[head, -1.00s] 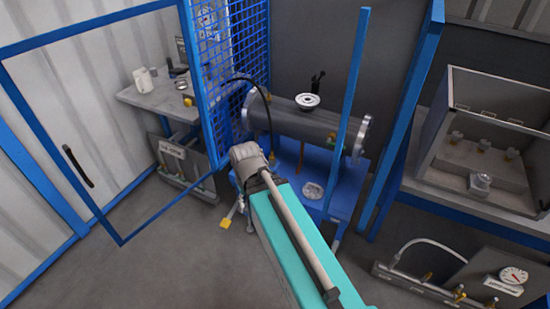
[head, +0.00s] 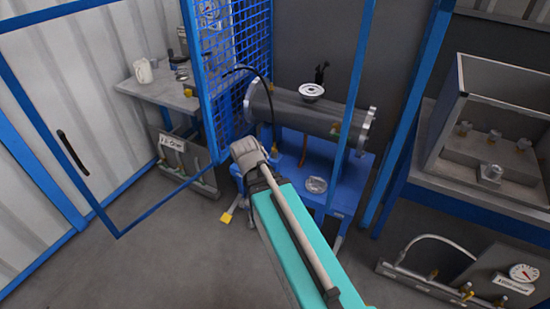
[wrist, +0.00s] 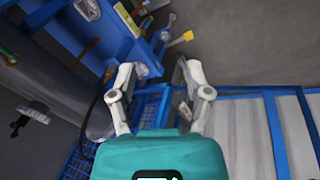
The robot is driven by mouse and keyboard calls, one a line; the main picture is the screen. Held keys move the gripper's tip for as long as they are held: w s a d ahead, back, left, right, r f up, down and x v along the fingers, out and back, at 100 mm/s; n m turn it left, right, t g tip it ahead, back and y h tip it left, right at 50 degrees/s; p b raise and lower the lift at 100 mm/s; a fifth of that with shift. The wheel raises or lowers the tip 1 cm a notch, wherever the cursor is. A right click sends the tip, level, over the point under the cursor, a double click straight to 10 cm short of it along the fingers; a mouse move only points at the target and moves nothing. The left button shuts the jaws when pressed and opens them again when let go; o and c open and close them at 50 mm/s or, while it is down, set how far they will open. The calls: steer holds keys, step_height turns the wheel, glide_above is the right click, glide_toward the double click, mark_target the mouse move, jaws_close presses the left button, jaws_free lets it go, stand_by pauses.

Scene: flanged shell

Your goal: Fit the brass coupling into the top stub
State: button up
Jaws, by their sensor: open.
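The wrist view shows a flange (wrist: 35,112) at the left, away from the fingers.
A blue post (head: 352,100) stands in front of the shell's right end. The blue mesh fence (head: 248,70) and an open framed door (head: 115,130) are at left. An open grey box (head: 495,75) with several fittings is at right. A clear disc (head: 316,185) lies on the stand.

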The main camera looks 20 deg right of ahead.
steer(key=w+d+f+n+t+h+b, duration=0.3)
steer(key=w+d+f+n+b, duration=0.1)
steer(key=w+d+f+b, duration=0.3)
steer(key=n+t+h+b, duration=0.3)
steer(key=n+t+b, duration=0.8)
steer(key=n+b, duration=1.5)
glide_toward(274, 144)
steer(key=shift+s+a+m+b, duration=0.35)
steer(key=shift+s+m+b, duration=0.2)
steer(key=shift+s+m, duration=0.1)
steer(key=shift+s+a+m+b, duration=0.35)
steer(key=shift+s+m+b, duration=0.2)
steer(key=shift+s, duration=0.15)
steer(key=shift+x, duration=4.3)
steer(key=shift+d, duration=0.15)
steer(key=shift+x, duration=2.55)
